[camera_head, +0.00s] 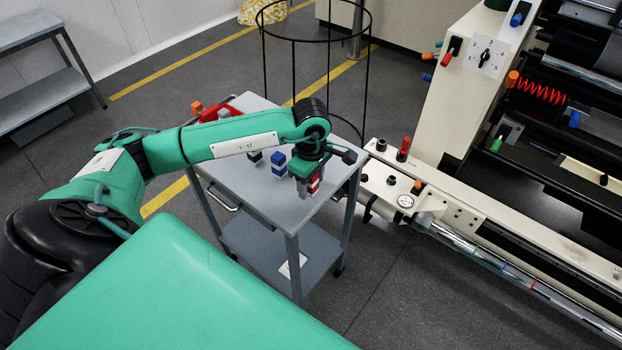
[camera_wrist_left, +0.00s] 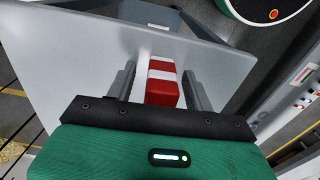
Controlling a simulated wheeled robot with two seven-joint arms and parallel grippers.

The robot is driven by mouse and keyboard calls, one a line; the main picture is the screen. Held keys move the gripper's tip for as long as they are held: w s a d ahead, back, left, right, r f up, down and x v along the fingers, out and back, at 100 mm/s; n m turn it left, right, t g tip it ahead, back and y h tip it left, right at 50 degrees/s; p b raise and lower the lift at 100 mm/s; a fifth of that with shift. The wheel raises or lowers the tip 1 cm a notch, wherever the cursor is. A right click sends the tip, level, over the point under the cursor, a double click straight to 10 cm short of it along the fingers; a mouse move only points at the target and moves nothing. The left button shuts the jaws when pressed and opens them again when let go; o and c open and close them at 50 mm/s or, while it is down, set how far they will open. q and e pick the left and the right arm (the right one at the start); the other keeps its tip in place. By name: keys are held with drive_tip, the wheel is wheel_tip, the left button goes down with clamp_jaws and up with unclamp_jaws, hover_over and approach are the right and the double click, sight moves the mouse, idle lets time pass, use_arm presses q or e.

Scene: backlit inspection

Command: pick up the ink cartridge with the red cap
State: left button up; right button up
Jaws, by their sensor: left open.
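The red-capped ink cartridge (camera_wrist_left: 161,92), red with white bands, stands on the grey cart top between the two fingers of my left gripper (camera_wrist_left: 159,70) in the left wrist view. A gap shows on each side of it, so the fingers are open around it and not clamped. In the head view my left gripper (camera_head: 306,187) points down at the cart's right side, and the red cartridge (camera_head: 315,183) shows partly behind its fingers. My right gripper is not in view.
A blue-and-white cartridge (camera_head: 278,164) and a dark one (camera_head: 255,158) stand left of the gripper on the cart (camera_head: 248,192). A red bin (camera_head: 215,108) sits at the cart's back. A black wire frame (camera_head: 294,75) rises behind; a cream machine (camera_head: 455,95) stands right.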

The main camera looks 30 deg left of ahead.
use_arm(q)
drive_tip(key=c, duration=1)
drive_tip(key=shift+c, duration=0.2)
